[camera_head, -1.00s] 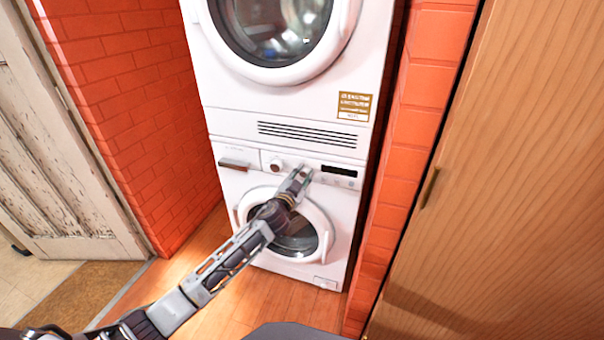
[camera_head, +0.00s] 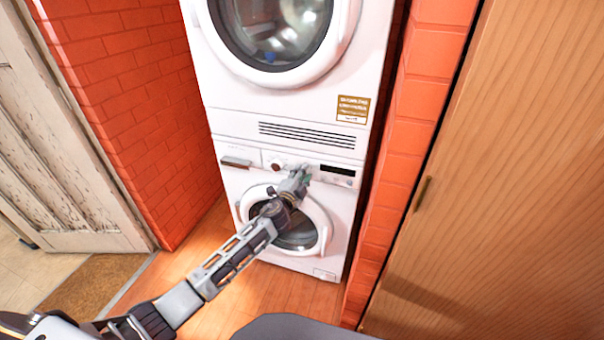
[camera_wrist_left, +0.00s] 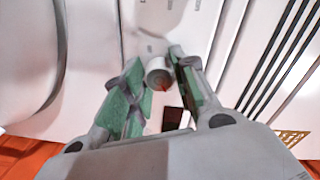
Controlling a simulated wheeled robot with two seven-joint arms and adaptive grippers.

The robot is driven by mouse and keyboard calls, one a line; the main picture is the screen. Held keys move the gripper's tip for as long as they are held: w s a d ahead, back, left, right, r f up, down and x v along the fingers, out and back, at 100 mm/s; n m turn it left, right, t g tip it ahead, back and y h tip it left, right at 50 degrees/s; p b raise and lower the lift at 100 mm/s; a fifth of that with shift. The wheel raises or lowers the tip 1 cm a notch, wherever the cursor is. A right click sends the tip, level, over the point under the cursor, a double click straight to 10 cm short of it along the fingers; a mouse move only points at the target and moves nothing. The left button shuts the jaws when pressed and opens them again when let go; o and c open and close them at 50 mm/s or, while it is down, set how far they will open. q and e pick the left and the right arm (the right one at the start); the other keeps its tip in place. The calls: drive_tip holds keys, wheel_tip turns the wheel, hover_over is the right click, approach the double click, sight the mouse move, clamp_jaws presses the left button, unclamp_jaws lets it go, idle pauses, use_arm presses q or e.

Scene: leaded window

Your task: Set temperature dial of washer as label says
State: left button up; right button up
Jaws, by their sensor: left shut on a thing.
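The washer (camera_head: 251,212) is the lower white machine, with a round door and a control panel across its top. My left gripper (camera_head: 299,176) is at this panel, between a round knob (camera_head: 275,166) on its left and the dark display (camera_head: 336,170) on its right. In the left wrist view, my left gripper (camera_wrist_left: 158,82) has its green-padded fingers on either side of a small silver dial (camera_wrist_left: 158,72) and is shut on it. The fingers hide this dial in the head view. A gold label (camera_head: 352,109) is on the upper machine; its text is too small to read. My right gripper is out of view.
Another white machine (camera_head: 230,105) with a round glass door stands on the washer. Orange brick walls (camera_head: 140,110) flank the stack closely. A wooden door (camera_head: 500,200) is at the right, and a worn white door (camera_head: 60,150) at the left. The wood floor (camera_head: 265,290) in front is clear.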

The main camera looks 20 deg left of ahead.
use_arm(q)
drive_tip(key=shift+m, duration=0.3)
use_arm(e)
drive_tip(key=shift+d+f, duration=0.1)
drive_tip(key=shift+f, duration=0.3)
use_arm(q)
drive_tip(key=o, duration=1.1)
drive_tip(key=shift+c, duration=0.2)
drive_tip(key=s, duration=1.2)
drive_tip(key=shift+a+r, duration=0.25)
drive_tip(key=shift+a, duration=0.05)
drive_tip(key=shift+r, duration=0.2)
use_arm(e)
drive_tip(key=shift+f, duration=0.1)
